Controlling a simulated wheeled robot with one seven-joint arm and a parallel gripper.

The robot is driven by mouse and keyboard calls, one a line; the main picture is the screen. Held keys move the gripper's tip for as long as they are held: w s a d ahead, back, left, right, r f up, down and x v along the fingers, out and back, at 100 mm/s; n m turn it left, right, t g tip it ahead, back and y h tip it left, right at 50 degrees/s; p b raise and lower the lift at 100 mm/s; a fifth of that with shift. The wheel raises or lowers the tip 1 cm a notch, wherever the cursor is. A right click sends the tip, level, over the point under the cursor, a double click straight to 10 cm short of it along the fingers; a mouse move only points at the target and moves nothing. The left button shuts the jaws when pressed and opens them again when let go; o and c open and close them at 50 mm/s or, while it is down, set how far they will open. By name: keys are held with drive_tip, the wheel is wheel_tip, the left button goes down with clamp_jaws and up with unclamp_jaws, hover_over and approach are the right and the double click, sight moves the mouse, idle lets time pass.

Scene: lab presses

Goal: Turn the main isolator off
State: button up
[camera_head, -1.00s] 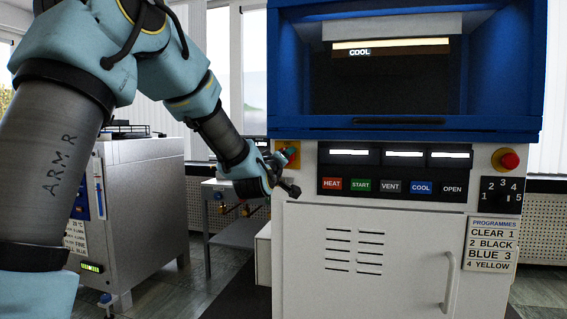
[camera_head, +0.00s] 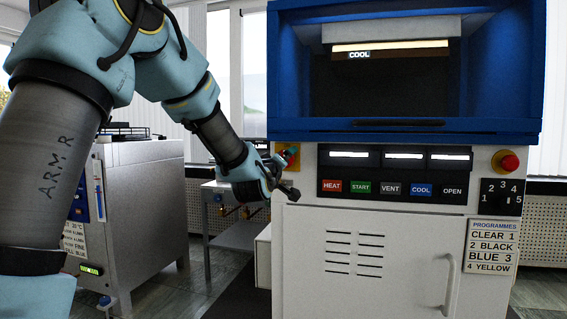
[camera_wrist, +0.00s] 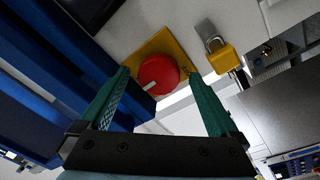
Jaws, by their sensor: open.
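The main isolator is a round red knob (camera_wrist: 158,72) with a white mark on a yellow plate (camera_wrist: 187,64); the mark points to the lower left in the wrist view. In the head view its yellow plate (camera_head: 293,151) shows on the press's left side, partly hidden by my gripper. My gripper (camera_wrist: 158,77) is open, with one teal finger on each side of the knob in the wrist view. Whether the fingers touch the knob cannot be told. In the head view my wrist is at the press's left front edge.
A yellow padlock (camera_wrist: 223,57) hangs close to the isolator plate, near the right finger. The blue-and-white press (camera_head: 340,215) has a button row and a red stop button (camera_head: 508,162) at the right. A grey cabinet (camera_head: 145,205) stands at left.

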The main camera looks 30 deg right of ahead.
drive_tip(key=b+v, duration=0.1)
drive_tip(key=v, duration=0.9)
drive_tip(key=shift+s+a+f, duration=0.1)
drive_tip(key=w+a+f+m+g+y, duration=0.1)
drive_tip(key=w+a+f+g+y, duration=0.25)
drive_tip(key=a+f+y, duration=0.9)
drive_tip(key=s+a+f+g, duration=0.3)
drive_tip(key=s+a+f, duration=0.2)
drive_tip(key=a, duration=0.3)
drive_tip(key=s+a+f+g, duration=0.3)
drive_tip(key=s+a+f, duration=0.2)
drive_tip(key=a, duration=0.3)
drive_tip(key=s+a+f+g, duration=0.3)
drive_tip(key=s+a+f, duration=0.1)
drive_tip(key=a, duration=0.4)
wheel_tip(320, 180, up, 18)
drive_tip(key=p, duration=1.8)
drive_tip(key=shift+s+a+m, duration=0.35)
drive_tip(key=shift+s+m, duration=0.05)
